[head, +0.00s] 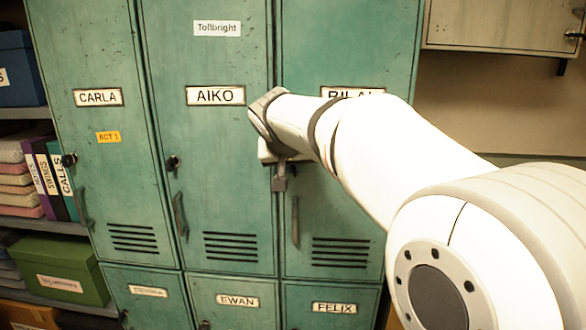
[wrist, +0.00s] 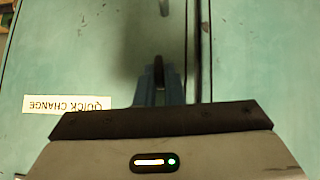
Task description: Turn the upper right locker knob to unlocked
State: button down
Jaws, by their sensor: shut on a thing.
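The upper right locker door (head: 340,215) is green and shut, with a nameplate (head: 353,93) partly covered by my arm. Its grey pull handle (head: 295,222) hangs below my gripper. My gripper (head: 280,182) is at the left edge of this door. In the wrist view my gripper (wrist: 160,90) is shut on a narrow dark piece, the locker knob (wrist: 158,72), which shows edge-on between the fingers. The knob is hidden in the head view, and I cannot read its lock position.
The AIKO locker (head: 225,200) is close on the left, with its own knob (head: 173,163) and handle (head: 181,215). An upside-down QUICK CHANGE label (wrist: 68,104) shows beside my gripper. Shelves with binders (head: 52,180) and a green box (head: 62,270) stand at far left.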

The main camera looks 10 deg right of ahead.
jog(key=shift+w+a+f+n+h+b, duration=0.1)
jog(key=shift+a+f+n+h+b, duration=0.15)
jog(key=shift+n+h+b, duration=1.5)
jog(key=shift+w+a+f+n+h+b, duration=0.1)
jog(key=shift+a+f+n+h+b, duration=0.15)
jog(key=shift+n+h+b, duration=1.45)
jog(key=shift+a+f+n+h+b, duration=0.2)
jog(key=shift+n+h+b, duration=0.55)
jog(key=shift+h, duration=1.9)
jog(key=c, duration=1.5)
grip_release()
jog(key=shift+c, duration=0.2)
jog(key=v, duration=0.8)
